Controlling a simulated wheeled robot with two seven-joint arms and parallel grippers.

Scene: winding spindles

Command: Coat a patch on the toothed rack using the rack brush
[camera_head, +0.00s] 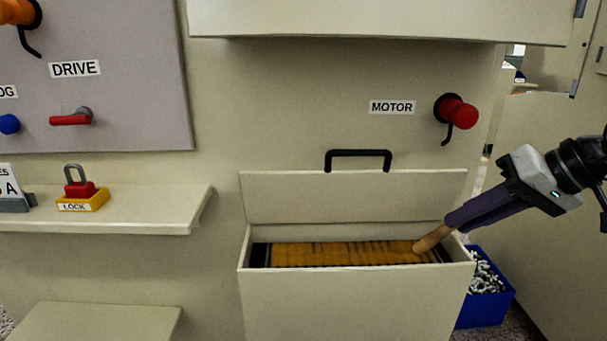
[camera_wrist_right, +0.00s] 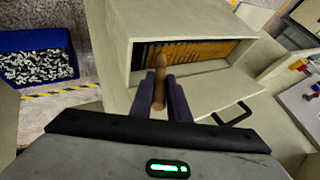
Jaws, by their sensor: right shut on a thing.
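The toothed rack (camera_head: 340,253) lies inside an open cream box (camera_head: 355,300). Most of its visible length is orange-brown, with dark ends. It also shows in the right wrist view (camera_wrist_right: 210,49). My right gripper (camera_head: 447,224) comes in from the right with its dark purple fingers shut on the wooden handle of the rack brush (camera_head: 430,240). The handle slants down to the left into the right end of the box. In the right wrist view the brush handle (camera_wrist_right: 159,82) stands between the fingers, pointing at the rack. The brush's bristles are hidden. My left gripper is out of view.
The box's raised lid (camera_head: 350,195) has a black handle (camera_head: 358,153). A blue bin (camera_head: 489,300) of metal parts stands right of the box. A red MOTOR knob (camera_head: 459,111) is above. A shelf (camera_head: 150,205) holds a red padlock in a yellow LOCK tray (camera_head: 82,203).

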